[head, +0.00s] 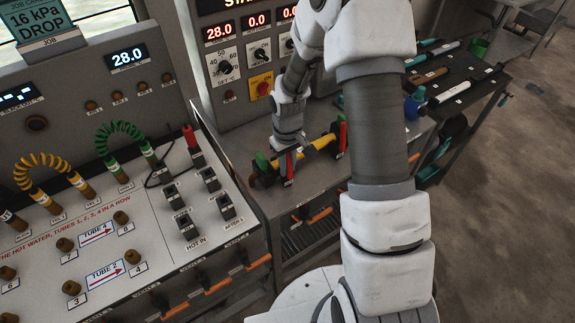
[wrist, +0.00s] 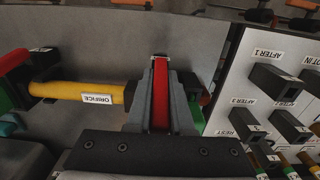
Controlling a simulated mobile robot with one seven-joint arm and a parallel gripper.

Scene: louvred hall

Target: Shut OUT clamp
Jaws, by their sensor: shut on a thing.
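A yellow tube labelled ORIFICE (wrist: 97,98) lies across the grey bench; it also shows in the head view (head: 322,142). A clamp with a red lever (wrist: 161,95) is at the tube's end nearer the white panel, with a green part (wrist: 197,115) beside it. My gripper (wrist: 160,62) is shut on this red lever, one grey finger on each side. In the head view my gripper (head: 287,178) is at the tube's left end. A second red and green clamp (wrist: 14,62) is at the far end. No IN or OUT marking is readable, and my fingers hide part of the held clamp.
The white panel (head: 140,235) with black sockets, brass fittings and coiled hoses stands close on the left. A control cabinet (head: 235,65) rises behind. A dark bench with several tools (head: 455,75) is at the right. Open floor (head: 510,210) lies beyond it.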

